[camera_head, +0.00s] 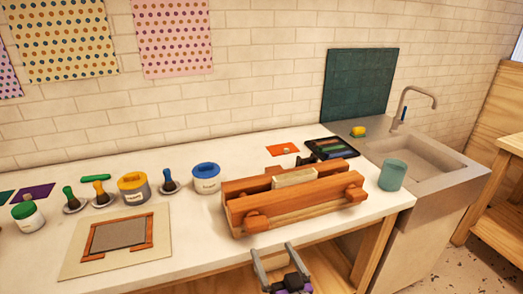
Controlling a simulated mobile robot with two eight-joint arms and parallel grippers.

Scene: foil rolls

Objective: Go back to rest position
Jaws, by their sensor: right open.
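My right gripper (273,250) shows at the bottom centre, in front of the table's front edge. Its two grey fingers are spread apart with nothing between them. It is apart from the orange-brown wooden press (290,208) on the worktop behind it. A pale block (294,178) sits in the top of the press. My left gripper is not in view. No foil roll can be made out for certain.
The white worktop (215,255) holds a framed screen (119,233) on a board, a blue-lidded pot (206,184), a yellow pot (134,190), a green-lidded pot (27,215), a dark tray (320,143) and a teal cup (392,175). A sink (410,155) is at right.

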